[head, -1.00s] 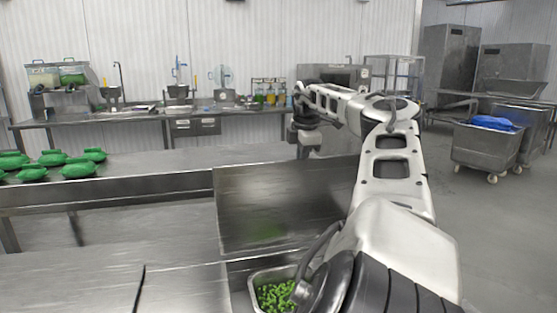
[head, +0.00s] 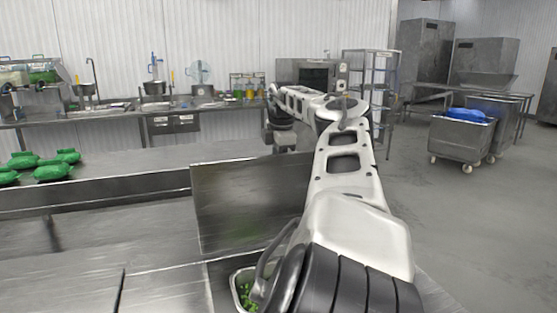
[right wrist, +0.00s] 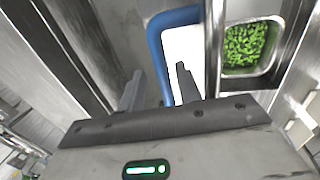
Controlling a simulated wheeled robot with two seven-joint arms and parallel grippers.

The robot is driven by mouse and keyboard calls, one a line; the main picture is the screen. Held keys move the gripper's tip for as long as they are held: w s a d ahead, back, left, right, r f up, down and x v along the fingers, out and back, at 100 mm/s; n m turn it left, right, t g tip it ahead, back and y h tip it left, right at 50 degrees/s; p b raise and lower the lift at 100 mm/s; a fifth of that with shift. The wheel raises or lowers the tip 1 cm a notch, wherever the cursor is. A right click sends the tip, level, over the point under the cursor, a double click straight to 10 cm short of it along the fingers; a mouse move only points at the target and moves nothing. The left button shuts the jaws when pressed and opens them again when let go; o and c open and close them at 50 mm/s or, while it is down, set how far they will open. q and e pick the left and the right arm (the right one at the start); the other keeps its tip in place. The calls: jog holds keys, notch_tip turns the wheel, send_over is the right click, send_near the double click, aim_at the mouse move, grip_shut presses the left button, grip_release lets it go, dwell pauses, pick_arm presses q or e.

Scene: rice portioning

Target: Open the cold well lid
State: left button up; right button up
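The cold well lid (head: 245,208) is a flat steel panel standing steeply raised behind the well in the head view. Below it, a steel pan (head: 234,291) of green peas shows in the open well, partly covered by my right arm. The pan's rim also shows in the right wrist view (right wrist: 278,62). My right arm reaches forward past the lid's right side. My right gripper (right wrist: 160,86) has its two fingers apart, with no object clearly held between them. My left gripper is not in view.
Steel counter (head: 60,285) lies left of the well. Green bags (head: 52,172) lie on a farther table at left.

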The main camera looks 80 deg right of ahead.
jog(key=p+v, duration=0.1)
jog(key=v, duration=1.5)
jog(key=shift+p, duration=0.4)
jog(key=shift+w, duration=0.1)
